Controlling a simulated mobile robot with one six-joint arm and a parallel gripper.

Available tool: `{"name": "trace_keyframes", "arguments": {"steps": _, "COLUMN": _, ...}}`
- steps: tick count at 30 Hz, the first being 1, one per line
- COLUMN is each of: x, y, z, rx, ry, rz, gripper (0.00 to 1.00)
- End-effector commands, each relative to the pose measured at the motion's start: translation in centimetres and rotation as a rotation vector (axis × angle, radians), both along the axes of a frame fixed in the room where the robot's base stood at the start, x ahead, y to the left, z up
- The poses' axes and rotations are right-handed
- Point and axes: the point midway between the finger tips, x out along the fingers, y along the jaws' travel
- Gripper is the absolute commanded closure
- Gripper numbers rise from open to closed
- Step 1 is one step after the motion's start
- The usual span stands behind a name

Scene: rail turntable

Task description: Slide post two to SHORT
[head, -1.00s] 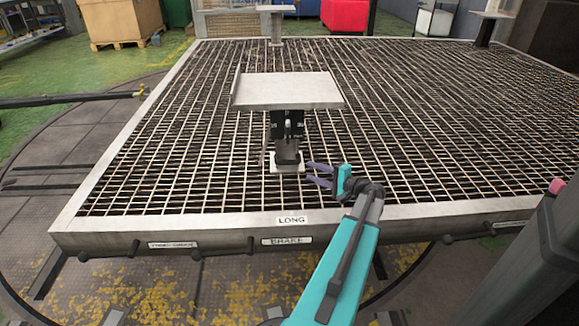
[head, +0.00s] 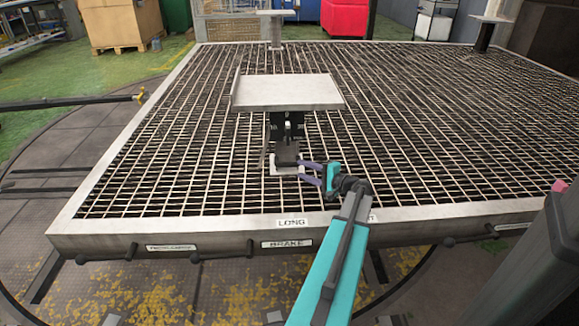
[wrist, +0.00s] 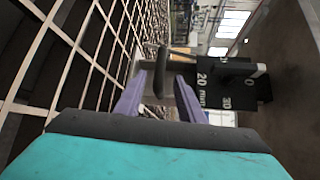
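The near post (head: 286,146) stands upright on the grating, with a flat grey plate (head: 285,92) on top and a small pale foot. A black dial with white numbers (wrist: 226,88) is on it; 20 and 30 are readable in the wrist view. A LONG label (head: 292,222) is on the front rim. A second label (head: 373,218) is mostly hidden behind my arm; only its last letter shows. My gripper (head: 299,170) is low, just right of the post's foot, its purple fingers apart. In the wrist view, a dark upright peg (wrist: 160,70) shows between and beyond the fingertips (wrist: 160,82).
Two other plated posts stand at the back, one in the middle (head: 276,30) and one at right (head: 485,35). The grating right of my gripper is clear.

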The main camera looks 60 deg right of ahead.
Motion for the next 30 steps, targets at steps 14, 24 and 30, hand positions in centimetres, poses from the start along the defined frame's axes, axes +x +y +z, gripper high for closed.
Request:
{"name": "trace_keyframes", "arguments": {"steps": 14, "x": 6.6, "y": -1.1, "z": -1.2, "rx": 0.000, "ry": 0.000, "rz": 0.001, "gripper": 0.65}}
{"name": "trace_keyframes", "arguments": {"steps": 24, "x": 8.4, "y": -1.3, "z": -1.3, "rx": 0.000, "ry": 0.000, "rz": -0.001, "gripper": 0.65}}
{"name": "trace_keyframes", "arguments": {"steps": 30, "x": 8.4, "y": -1.3, "z": -1.3, "rx": 0.000, "ry": 0.000, "rz": -0.001, "gripper": 0.65}}
